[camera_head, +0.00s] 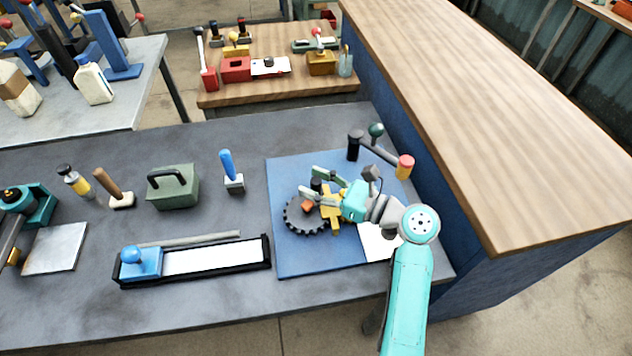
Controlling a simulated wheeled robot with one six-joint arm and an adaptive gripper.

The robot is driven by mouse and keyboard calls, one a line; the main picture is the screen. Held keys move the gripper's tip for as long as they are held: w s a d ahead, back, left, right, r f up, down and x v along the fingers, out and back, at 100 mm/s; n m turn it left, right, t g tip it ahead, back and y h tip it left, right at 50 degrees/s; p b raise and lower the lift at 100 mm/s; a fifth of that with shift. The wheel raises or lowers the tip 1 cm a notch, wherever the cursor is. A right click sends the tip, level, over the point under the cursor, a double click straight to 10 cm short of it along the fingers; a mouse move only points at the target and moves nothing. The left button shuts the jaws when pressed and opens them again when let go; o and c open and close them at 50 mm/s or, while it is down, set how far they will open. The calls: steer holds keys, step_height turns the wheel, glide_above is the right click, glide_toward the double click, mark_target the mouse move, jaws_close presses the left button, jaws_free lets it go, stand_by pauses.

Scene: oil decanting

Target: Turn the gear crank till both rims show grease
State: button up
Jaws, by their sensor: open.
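A black toothed gear (310,230) lies on a blue mat (305,262) on the grey bench. A yellow cross-like piece (332,212) sits over its right side, partly hidden by my gripper. A small orange piece (307,206) shows at the gear's upper part. A dark upright knob (316,184), perhaps the crank handle, stands close by. My gripper (314,184) is open, reaching in from the right, with its fingers on either side of the knob; I cannot tell whether they touch it. The rims and any grease on them cannot be made out.
A bar with black, green and red-yellow ends (380,150) stands at the mat's upper right. A white sheet (378,244) lies under my arm. A raised wooden counter (480,110) borders the right. A blue-handled tool (230,172), green box (173,187) and black tray (195,262) stand left.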

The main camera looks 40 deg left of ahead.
jaws_close()
steer(key=shift+a+n+g+h, duration=0.3)
steer(key=shift+n+g, duration=0.4)
steer(key=shift+g, duration=0.3)
jaws_free()
steer(key=shift+d, duration=0.1)
steer(key=shift+v, duration=3.7)
